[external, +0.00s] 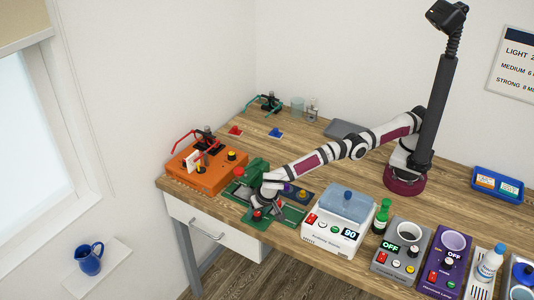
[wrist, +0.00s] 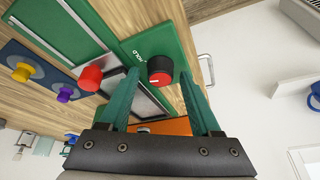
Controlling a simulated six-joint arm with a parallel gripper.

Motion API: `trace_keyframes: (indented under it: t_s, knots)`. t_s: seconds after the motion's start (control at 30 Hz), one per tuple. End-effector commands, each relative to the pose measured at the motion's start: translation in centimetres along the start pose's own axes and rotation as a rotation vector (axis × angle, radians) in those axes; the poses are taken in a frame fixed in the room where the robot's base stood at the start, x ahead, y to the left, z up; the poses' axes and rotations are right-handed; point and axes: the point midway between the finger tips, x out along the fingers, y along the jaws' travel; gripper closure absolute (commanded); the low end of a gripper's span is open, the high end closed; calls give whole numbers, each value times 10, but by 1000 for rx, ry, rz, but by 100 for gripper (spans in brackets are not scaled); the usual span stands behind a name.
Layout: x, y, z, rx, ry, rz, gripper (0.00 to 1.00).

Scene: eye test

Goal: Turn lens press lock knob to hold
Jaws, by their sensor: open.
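The green lens press (external: 289,214) stands at the table's front left edge. In the wrist view its lock knob (wrist: 160,70) is a round black knob with a red face and a short white mark. The mark does not clearly point at the HOLD label (wrist: 138,57), printed on the green plate just left of the knob. My gripper (wrist: 160,77) is open, with one green finger on each side of the knob in the picture. I cannot tell whether either finger touches it. In the external view my gripper (external: 265,205) is over the press's front part and hides some of it.
Red (wrist: 90,78), purple (wrist: 65,95) and yellow (wrist: 22,72) knobs are left of the fingers in the wrist view. An orange box (external: 205,178) stands left of the press, and a white device (external: 335,232) with a blue lid stands right of it.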

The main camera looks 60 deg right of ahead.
Motion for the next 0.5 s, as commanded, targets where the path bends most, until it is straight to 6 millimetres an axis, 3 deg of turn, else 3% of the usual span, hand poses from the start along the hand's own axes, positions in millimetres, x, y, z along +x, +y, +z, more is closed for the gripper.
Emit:
trace_keyframes:
  t_s: [0.27,0.5]
  knots:
    - [0,0,0,-26,0,-6,30]
    - [-1,2,-1,-205,-8,-81,30]
